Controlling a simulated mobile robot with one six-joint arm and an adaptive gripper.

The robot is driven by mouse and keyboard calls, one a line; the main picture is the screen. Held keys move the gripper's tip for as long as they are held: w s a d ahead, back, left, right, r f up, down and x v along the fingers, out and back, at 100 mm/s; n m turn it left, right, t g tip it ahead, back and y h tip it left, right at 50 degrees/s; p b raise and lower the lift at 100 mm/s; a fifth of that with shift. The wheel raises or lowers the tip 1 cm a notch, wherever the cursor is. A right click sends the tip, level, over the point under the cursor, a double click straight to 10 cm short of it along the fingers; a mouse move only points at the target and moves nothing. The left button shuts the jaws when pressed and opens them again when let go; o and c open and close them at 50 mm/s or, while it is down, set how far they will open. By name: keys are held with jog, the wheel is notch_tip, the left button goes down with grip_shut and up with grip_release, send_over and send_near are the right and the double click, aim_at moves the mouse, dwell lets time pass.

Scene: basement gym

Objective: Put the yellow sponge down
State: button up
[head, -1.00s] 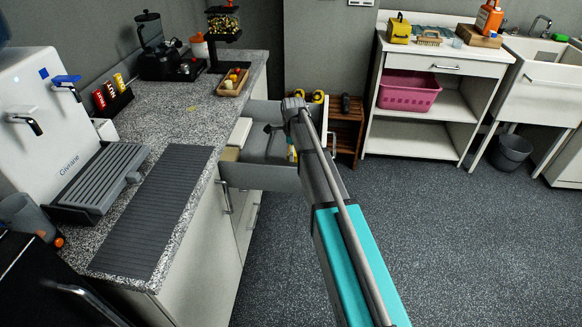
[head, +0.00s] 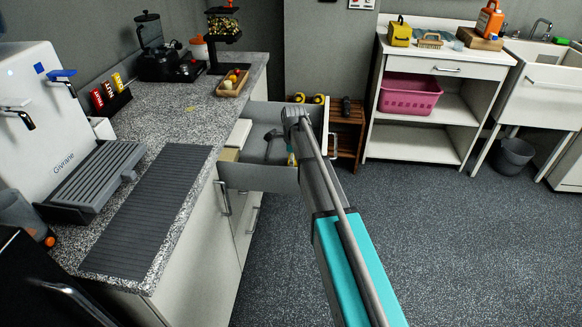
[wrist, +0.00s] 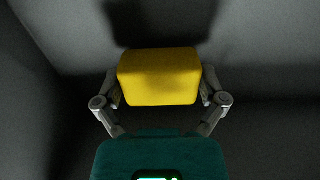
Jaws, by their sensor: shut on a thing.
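The yellow sponge (wrist: 158,76) sits between the two fingers of my gripper (wrist: 160,85) in the wrist view, and the gripper is shut on it. Plain dark grey surfaces surround it there, and a shadow lies just beyond the sponge. Whether the sponge touches the surface below cannot be told. In the head view my arm reaches over the open drawer (head: 258,179). Only a small teal and yellow bit of my gripper (head: 291,157) shows low inside the drawer, beside the arm; the rest is hidden.
The drawer holds a pale block (head: 239,133) and a dark tool-like thing (head: 272,135) on its left. The granite counter (head: 195,120) runs along the left with a dark ribbed mat (head: 150,210). A wooden crate (head: 346,140) stands beyond the drawer.

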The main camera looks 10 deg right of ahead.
jog(key=shift+f+b, duration=0.3)
jog(key=shift+f, duration=0.25)
jog(key=shift+f, duration=0.15)
jog(key=o, duration=0.7)
jog(key=shift+c, duration=0.2)
notch_tip(320, 180, up, 12)
jog(key=p, duration=1.2)
jog(key=shift+r, duration=0.2)
jog(key=shift+s, duration=0.1)
